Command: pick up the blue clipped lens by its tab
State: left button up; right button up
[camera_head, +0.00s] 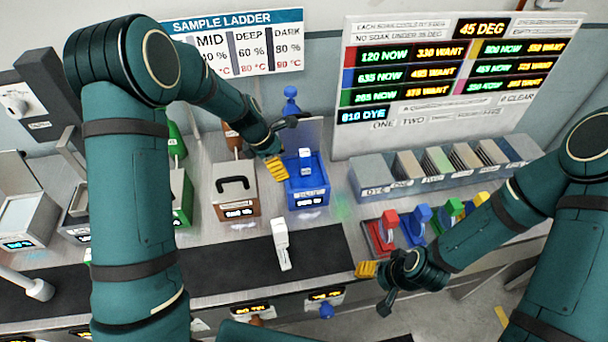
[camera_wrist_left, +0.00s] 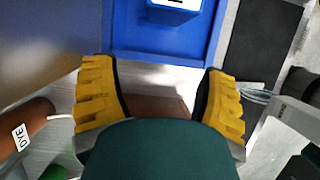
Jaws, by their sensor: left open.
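A blue bath (camera_head: 323,190) stands on the counter near the middle of the head view. Inside it is a blue piece with a white top (camera_head: 305,155), perhaps the clipped lens; its tab is not clear. The bath (camera_wrist_left: 211,45) and the white-and-blue piece (camera_wrist_left: 178,4) also show at the top of the left wrist view. My left gripper (camera_head: 284,147) is open and empty at the bath's left back side, apart from the piece. My right gripper (camera_head: 376,286) seems open and empty over the counter's front edge.
A brown-fronted box with a black handle (camera_head: 236,188) stands left of the bath. A white tool (camera_head: 282,243) lies on the dark strip in front. Red (camera_head: 380,236) and blue (camera_head: 411,226) stands are at right, before a grey rack (camera_head: 368,181).

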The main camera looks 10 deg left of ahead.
aim_at(307, 161)
pick_arm(q)
jog(key=w+d, duration=0.1)
jog(key=d, duration=0.1)
jog(key=w+d, duration=0.1)
jog(key=d, duration=0.1)
jog(key=w+d+f, duration=0.1)
jog(key=d, duration=0.1)
jog(key=shift+d, duration=0.4)
jog(key=shift+f, duration=0.1)
grip_shut()
